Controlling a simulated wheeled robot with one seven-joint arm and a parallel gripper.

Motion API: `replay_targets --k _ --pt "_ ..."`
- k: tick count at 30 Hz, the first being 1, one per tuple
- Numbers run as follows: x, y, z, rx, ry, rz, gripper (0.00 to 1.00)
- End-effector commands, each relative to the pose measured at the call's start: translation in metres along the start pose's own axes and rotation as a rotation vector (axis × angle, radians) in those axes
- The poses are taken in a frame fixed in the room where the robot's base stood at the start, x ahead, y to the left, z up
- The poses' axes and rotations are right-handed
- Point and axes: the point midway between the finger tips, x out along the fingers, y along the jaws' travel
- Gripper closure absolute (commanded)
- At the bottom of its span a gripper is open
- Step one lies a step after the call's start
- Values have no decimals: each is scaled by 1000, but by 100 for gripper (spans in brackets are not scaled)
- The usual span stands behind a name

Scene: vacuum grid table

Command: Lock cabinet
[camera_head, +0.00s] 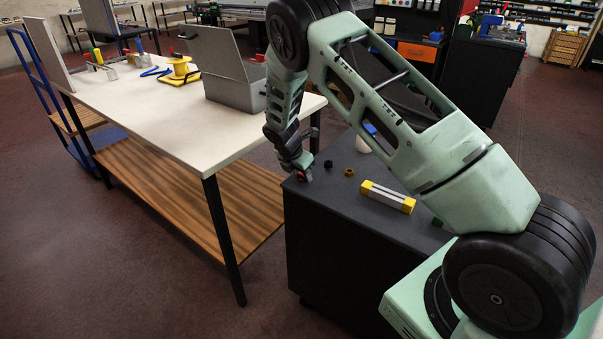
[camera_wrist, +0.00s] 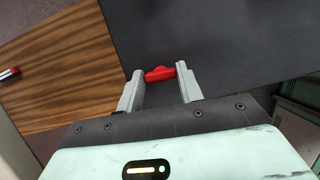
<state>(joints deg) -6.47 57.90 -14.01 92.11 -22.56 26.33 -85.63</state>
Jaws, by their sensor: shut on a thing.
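The dark cabinet (camera_head: 330,225) stands in the middle foreground of the head view, its flat top also filling the upper right of the wrist view (camera_wrist: 220,35). A small red knob-like piece (camera_wrist: 159,74) lies between my fingertips, over the near left part of the cabinet top. My gripper (camera_wrist: 160,72) is shut on this red piece, with a finger at each end. In the head view my gripper (camera_head: 302,174) points down at the cabinet's left corner and mostly covers the red piece. Whether the piece is fixed to the cabinet cannot be seen.
A yellow-ended grey block (camera_head: 387,196), a brass-coloured ring (camera_head: 349,172) and a black ring (camera_head: 328,164) lie on the cabinet top. A white worktable (camera_head: 170,115) with a wooden lower shelf (camera_head: 190,190) stands left, bearing a grey open case (camera_head: 225,85). Floor is clear at front left.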

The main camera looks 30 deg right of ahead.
Motion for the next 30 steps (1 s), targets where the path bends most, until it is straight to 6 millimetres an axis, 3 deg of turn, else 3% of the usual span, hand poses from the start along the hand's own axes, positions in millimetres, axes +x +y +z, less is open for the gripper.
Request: replay_targets --k 30 --pt "2 6 2 849 1 -351 86"
